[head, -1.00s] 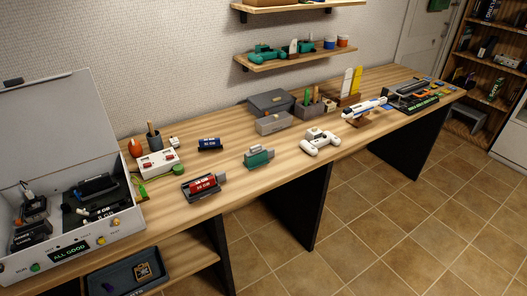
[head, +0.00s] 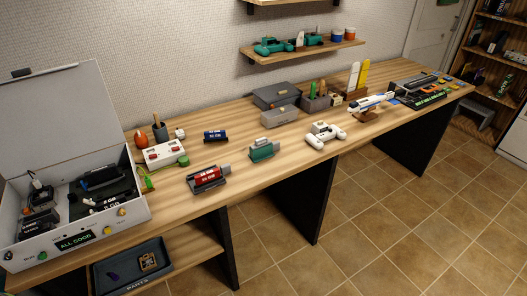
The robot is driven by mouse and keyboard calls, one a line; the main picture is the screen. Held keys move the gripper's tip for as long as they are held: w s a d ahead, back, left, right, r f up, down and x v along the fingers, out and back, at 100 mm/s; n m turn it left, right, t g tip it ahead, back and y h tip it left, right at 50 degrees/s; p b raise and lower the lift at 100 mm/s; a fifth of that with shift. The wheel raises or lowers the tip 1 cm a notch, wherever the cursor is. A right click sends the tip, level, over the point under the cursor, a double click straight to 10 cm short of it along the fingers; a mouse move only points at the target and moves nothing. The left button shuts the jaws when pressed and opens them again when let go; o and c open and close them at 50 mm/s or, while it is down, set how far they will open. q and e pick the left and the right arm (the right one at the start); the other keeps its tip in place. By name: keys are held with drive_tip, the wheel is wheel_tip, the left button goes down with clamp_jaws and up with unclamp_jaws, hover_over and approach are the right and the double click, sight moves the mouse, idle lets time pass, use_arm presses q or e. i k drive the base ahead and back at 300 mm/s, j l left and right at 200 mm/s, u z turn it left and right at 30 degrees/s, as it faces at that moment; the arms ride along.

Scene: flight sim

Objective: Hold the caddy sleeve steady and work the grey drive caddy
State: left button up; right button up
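Neither of my grippers is in the head view. A grey block-shaped thing (head: 280,117) sits at the back middle of the wooden desk; it may be the grey drive caddy, but I cannot tell for sure. A teal unit (head: 262,150) with a grey end stands upright nearer the front edge. A red cylinder-like unit (head: 207,175) lies in a dark holder with a grey end at its right. Which of these is the caddy sleeve I cannot tell. Nothing is held in view.
An open white case (head: 125,233) with a lit "ALL GOOD" display stands at left. A white controller (head: 325,133), a blue cylinder (head: 215,136) and a model spacecraft (head: 371,104) stand on the desk (head: 240,205). A parts tray (head: 133,266) is on the lower shelf.

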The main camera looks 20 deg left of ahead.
sight(259, 143)
drive_tip(key=i+l+u, duration=0.1)
drive_tip(key=u, duration=0.35)
drive_tip(key=i+l+u, duration=0.25)
drive_tip(key=u, duration=0.2)
drive_tip(key=i+l+u, duration=0.15)
drive_tip(key=u, duration=0.3)
drive_tip(key=l, duration=0.05)
